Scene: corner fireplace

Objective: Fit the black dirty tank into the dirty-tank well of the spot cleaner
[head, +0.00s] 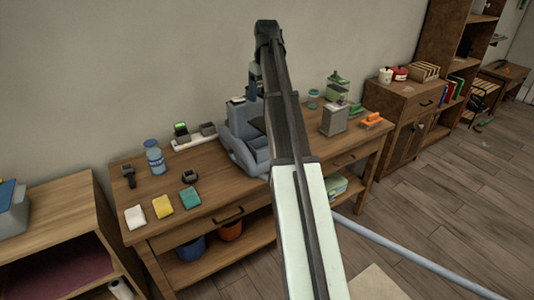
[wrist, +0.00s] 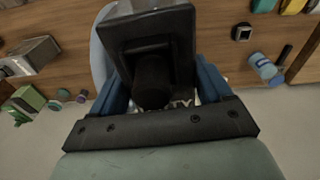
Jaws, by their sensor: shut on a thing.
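My gripper (wrist: 161,80) is shut on the black dirty tank (wrist: 150,35), with a blue finger on each side of it in the wrist view. The grey-blue spot cleaner (head: 238,150) stands on the wooden workbench in the head view. My arm covers its right part. A pale blue-grey edge of the cleaner (wrist: 99,45) shows behind the tank in the wrist view. In the head view my gripper (head: 254,82) hangs over the back of the cleaner. The dirty-tank well is hidden, and I cannot tell whether the tank touches the cleaner.
A grey canister (head: 334,119), a green-topped container (head: 338,82) and an orange brush (head: 372,120) stand right. The wall is close behind.

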